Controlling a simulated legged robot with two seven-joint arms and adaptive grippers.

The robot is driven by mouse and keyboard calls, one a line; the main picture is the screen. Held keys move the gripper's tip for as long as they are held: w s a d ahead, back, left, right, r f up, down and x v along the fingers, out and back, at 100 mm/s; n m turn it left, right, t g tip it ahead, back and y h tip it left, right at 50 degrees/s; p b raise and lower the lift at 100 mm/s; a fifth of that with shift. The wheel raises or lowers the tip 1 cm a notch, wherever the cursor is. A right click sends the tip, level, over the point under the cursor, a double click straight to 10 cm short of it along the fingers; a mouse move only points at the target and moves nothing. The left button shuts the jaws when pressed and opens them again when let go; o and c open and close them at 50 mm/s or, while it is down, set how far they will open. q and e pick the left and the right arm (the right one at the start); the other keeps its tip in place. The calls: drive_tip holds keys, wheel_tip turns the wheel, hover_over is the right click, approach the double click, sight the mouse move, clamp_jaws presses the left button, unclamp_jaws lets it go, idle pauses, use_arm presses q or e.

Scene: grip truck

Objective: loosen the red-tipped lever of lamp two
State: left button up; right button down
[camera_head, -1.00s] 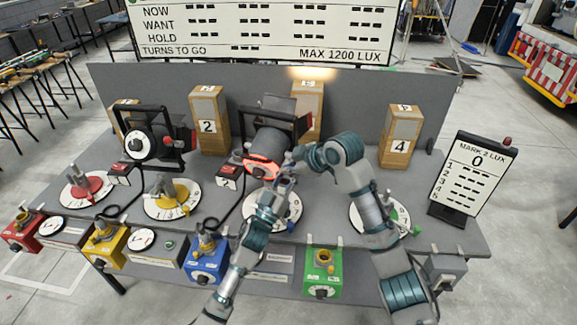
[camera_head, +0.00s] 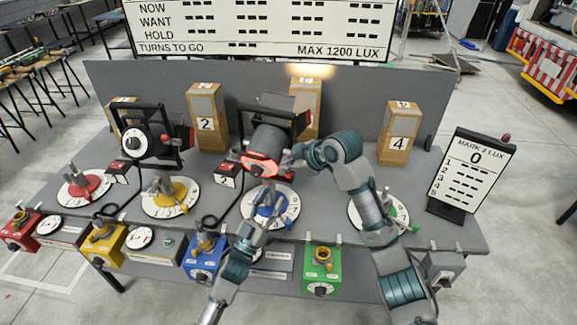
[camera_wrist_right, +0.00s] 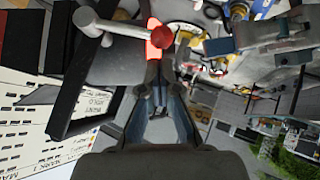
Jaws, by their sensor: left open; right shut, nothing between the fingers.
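Lamp two (camera_head: 264,148) is a dark grey lamp with a glowing orange-red front, on the blue-centred dial (camera_head: 286,201). Its red-tipped lever (camera_wrist_right: 118,29) shows in the right wrist view as a grey rod ending in a red ball. My right gripper (camera_head: 291,158) is at the right side of lamp two; in its wrist view the shut fingers (camera_wrist_right: 155,75) are empty, their tips just below the red ball. I cannot tell whether they touch it. My left gripper (camera_head: 261,226) is open and empty, low in front of the blue dial.
Another lamp (camera_head: 148,140) stands to the left, above the yellow dial (camera_head: 172,197). A blue box (camera_head: 203,257) and a green box (camera_head: 321,269) are along the bench front. The Mark 2 lux board (camera_head: 471,172) stands at the right. A grey panel (camera_head: 350,95) closes the back.

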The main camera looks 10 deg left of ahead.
use_arm(q)
drive_tip(key=s+d+f+n+g, duration=0.4)
drive_tip(key=s+d+f+g, duration=0.15)
drive_tip(key=d+f, duration=0.65)
drive_tip(key=s+d+f+n+g, duration=0.35)
drive_tip(key=s+d+f, duration=0.35)
drive_tip(key=d+f, duration=0.45)
drive_tip(key=s+a+f+m+g+y, duration=0.1)
drive_tip(key=s+a+f+g+y, duration=0.2)
drive_tip(key=a+f, duration=0.6)
drive_tip(key=s+a+f+m+g+y, duration=0.15)
drive_tip(key=s+a+f+y, duration=0.35)
drive_tip(key=f, duration=0.8)
drive_tip(key=s+a+f+m+g+y, duration=0.1)
drive_tip(key=s+a+f+g+y, duration=0.1)
drive_tip(key=s+a+f, duration=0.4)
drive_tip(key=s+a+f+m+g+y, duration=0.1)
drive_tip(key=s+a+f+g, duration=0.3)
drive_tip(key=s+a, duration=0.9)
drive_tip(key=shift+s+a+f+y, duration=0.2)
drive_tip(key=shift+f+y, duration=0.3)
drive_tip(key=shift+f, duration=0.35)
use_arm(e)
drive_tip(key=shift+s+d+f+t, duration=0.1)
drive_tip(key=shift+f+t, duration=0.2)
